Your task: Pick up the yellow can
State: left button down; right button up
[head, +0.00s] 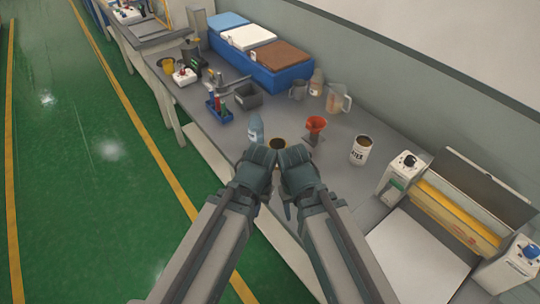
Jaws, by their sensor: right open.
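A small round can (277,144) with a yellowish rim and dark inside shows between and just beyond my two grippers; its lower part is hidden by them. My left gripper (259,154) is at its left and near side; its fingers are too foreshortened to tell open from shut. My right gripper (293,157) is open at its right and near side. I cannot tell whether either touches the can. Another yellow container (168,66) stands far off at the bench's left end.
On the grey bench (215,78) stand a light-blue bottle (256,129), an orange-red funnel (316,124), a white labelled can (360,151), a clear jug (337,98) and a blue bin (252,65). A white device (398,175) and yellow-fronted box are at right.

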aim_at(275, 143)
jog(key=i+j, duration=0.1)
jog(key=j, duration=0.55)
jog(key=i+j, duration=0.1)
jog(key=j, duration=0.55)
jog(key=i+j, duration=0.1)
jog(key=j, duration=0.55)
jog(key=i+j, duration=0.15)
jog(key=j, duration=0.5)
